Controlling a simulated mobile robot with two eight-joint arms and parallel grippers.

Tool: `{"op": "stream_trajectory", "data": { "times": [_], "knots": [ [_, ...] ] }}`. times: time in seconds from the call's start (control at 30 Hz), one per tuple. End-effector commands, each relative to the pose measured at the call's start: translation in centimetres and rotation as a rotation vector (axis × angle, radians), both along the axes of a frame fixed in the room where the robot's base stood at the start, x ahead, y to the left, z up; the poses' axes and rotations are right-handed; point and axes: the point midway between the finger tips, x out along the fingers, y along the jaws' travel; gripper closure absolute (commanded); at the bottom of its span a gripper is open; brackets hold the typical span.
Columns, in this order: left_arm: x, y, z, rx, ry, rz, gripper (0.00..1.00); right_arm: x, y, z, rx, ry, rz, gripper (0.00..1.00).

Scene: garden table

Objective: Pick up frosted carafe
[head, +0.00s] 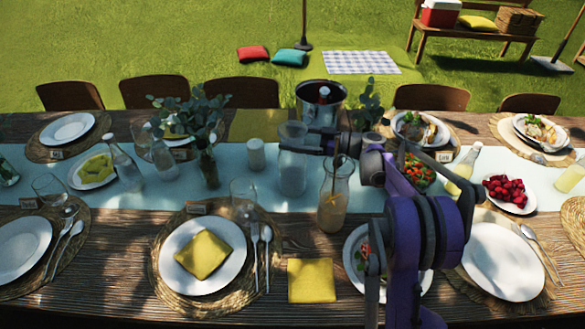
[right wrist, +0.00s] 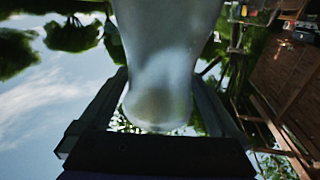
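The frosted carafe (head: 292,172) stands upright in the middle of the table on the pale runner, a pale translucent vessel. My right gripper (head: 300,141) reaches in from the right, and its fingers are at the upper part of the carafe. In the right wrist view the carafe (right wrist: 165,60) fills the space between the two fingers, one on each side. Whether the fingers press on it cannot be told. Whether its base is clear of the table is also unclear. My left gripper is not in view.
A juice carafe (head: 334,200) stands close on the right, partly beside my arm. A metal bucket (head: 320,98) is behind. A white candle (head: 256,155), a vase of greenery (head: 207,165) and a glass (head: 243,195) stand to the left. Plates and cutlery crowd the front.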

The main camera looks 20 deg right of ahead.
Motion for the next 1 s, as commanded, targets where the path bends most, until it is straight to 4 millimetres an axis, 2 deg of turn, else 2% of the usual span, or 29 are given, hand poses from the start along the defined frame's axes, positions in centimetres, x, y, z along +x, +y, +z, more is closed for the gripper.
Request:
{"op": "stream_trajectory", "data": {
  "times": [0.03,0.07,0.5,0.53,1.0],
  "knots": [
    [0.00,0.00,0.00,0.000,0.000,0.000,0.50,-0.01,-0.02,0.00,0.000,0.000,0.000,0.13],
    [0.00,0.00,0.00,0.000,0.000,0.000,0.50,-0.01,-0.02,0.00,0.000,0.000,0.000,0.18],
    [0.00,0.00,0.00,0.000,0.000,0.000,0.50,-0.02,-0.03,-0.01,0.000,0.000,0.000,0.97],
    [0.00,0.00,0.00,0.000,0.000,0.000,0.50,-0.02,-0.03,-0.01,0.000,0.000,0.000,1.00],
    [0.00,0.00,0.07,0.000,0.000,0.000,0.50,-0.03,-0.04,0.52,0.002,-0.002,0.000,1.00]
  ]
}}
